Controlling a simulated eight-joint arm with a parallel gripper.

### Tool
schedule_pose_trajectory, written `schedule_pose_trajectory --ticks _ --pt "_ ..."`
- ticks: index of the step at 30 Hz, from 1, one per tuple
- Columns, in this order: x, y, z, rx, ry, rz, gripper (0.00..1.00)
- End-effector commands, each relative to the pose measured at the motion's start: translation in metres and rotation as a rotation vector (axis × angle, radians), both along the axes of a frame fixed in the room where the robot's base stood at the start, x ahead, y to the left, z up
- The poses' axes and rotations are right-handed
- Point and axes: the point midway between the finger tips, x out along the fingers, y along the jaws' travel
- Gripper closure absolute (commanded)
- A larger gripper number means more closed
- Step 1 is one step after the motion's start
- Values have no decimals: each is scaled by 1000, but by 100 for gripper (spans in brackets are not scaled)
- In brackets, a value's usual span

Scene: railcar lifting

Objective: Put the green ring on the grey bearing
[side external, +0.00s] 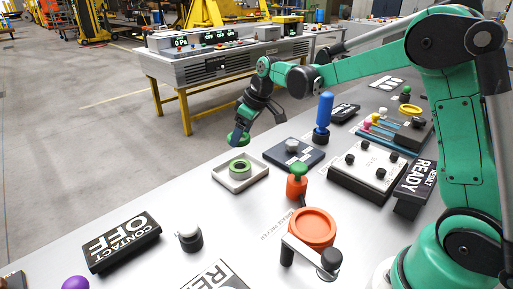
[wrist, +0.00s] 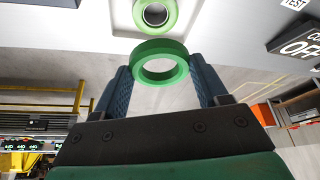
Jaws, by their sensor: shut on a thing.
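A green ring (wrist: 160,62) is between the two blue-padded fingers of my gripper (wrist: 160,90) in the wrist view, its hole facing the camera. In the side external view my gripper (side external: 240,137) is shut on this ring and holds it above a white tray (side external: 232,185). A second green ring (side external: 240,168) lies in that tray, and it also shows at the top of the wrist view (wrist: 170,22). A grey round piece (side external: 292,145) sits on a dark blue block right of the tray; I cannot tell whether it is the grey bearing.
A blue upright handle (side external: 324,112) and a green-topped red post (side external: 297,182) stand right of the tray. An orange round dish (side external: 312,228) and a black CONTACT OFF sign (side external: 121,242) are nearer the camera.

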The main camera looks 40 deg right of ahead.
Motion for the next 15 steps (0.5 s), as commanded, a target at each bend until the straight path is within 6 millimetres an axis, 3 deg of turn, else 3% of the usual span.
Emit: schedule_pose_trajectory --ticks 3,15 --pt "0 0 -21 0 0 0 83" --pt "0 0 -67 0 0 0 83"
